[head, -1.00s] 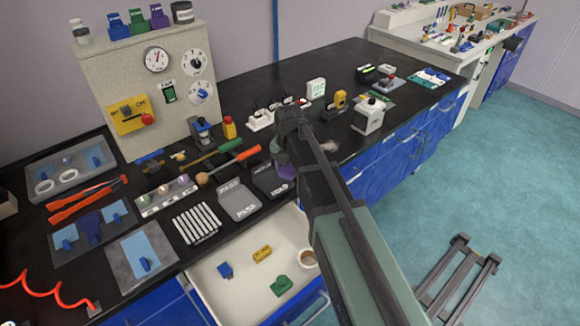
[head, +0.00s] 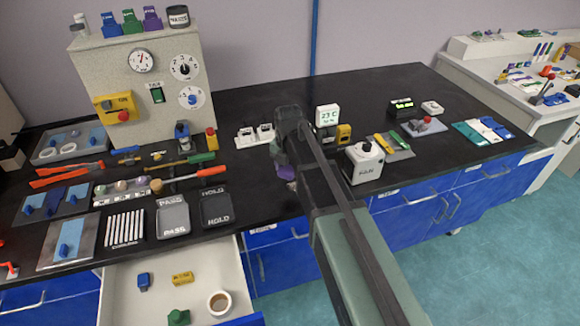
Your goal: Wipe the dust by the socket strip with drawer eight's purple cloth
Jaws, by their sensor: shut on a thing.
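My gripper (head: 281,158) is shut on the purple cloth (head: 286,172), which hangs below it near the front edge of the black bench. My arm hides part of the gripper and of the bench behind it. The white socket strip (head: 246,136) lies behind and to the left of the gripper, and its right end is partly hidden by my arm. A small pale grey patch (head: 292,186), perhaps the dust, shows just below the cloth. I cannot tell whether the cloth touches the bench.
An open drawer (head: 230,273) holds blue, yellow and green blocks and a cup. PASS (head: 173,218) and HOLD (head: 216,209) trays lie left of the gripper. Tools and the rheometer cabinet (head: 150,75) occupy the left.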

